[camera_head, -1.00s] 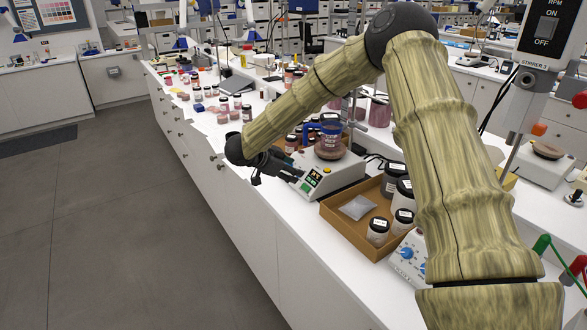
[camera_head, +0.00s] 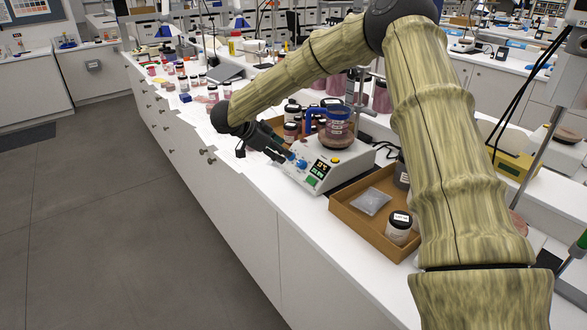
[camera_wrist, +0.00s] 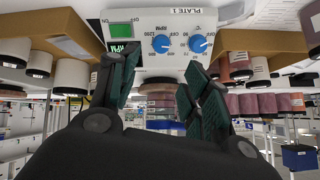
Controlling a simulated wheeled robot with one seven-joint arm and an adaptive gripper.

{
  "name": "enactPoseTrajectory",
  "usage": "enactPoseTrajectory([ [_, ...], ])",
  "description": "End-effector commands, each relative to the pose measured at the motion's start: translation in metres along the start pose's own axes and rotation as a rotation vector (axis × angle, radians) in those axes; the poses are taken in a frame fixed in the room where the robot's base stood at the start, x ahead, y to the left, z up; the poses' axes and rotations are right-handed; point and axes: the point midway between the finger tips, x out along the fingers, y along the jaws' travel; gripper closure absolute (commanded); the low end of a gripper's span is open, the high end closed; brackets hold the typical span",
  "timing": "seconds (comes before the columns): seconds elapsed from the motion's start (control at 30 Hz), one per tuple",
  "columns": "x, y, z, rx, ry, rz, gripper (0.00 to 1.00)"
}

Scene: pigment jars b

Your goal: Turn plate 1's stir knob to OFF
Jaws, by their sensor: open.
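The white hot plate labelled PLATE 1 (camera_head: 345,170) stands on the bench with a beaker (camera_head: 337,133) of reddish stuff on it. In the wrist view its front panel (camera_wrist: 139,22) shows two blue knobs. The stir knob (camera_wrist: 160,43), by the RPM label, is the left one; the other knob (camera_wrist: 198,42), by the °C label, is on the right. I cannot read the stir knob's setting for certain. My gripper (camera_head: 284,156) is at the panel. In the wrist view my gripper (camera_wrist: 158,76) is open and empty, its fingers either side of the stir knob, contact unclear.
A brown tray (camera_head: 352,222) with a grey packet (camera_head: 371,201) and dark-lidded jars (camera_head: 399,228) sits right of the plate. More jars (camera_head: 291,120) stand behind my gripper. The floor beside the bench is clear.

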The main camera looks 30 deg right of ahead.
Motion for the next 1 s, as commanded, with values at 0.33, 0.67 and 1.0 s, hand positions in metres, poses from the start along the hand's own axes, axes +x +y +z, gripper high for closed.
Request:
enactPoseTrajectory([
  [0.33,0.022,0.003,0.004,0.002,0.002,0.002,0.52],
  [0.67,0.073,0.003,0.005,0.001,0.001,0.002,0.52],
  [1.0,0.11,0.002,0.007,0.0,0.001,0.0,0.52],
])
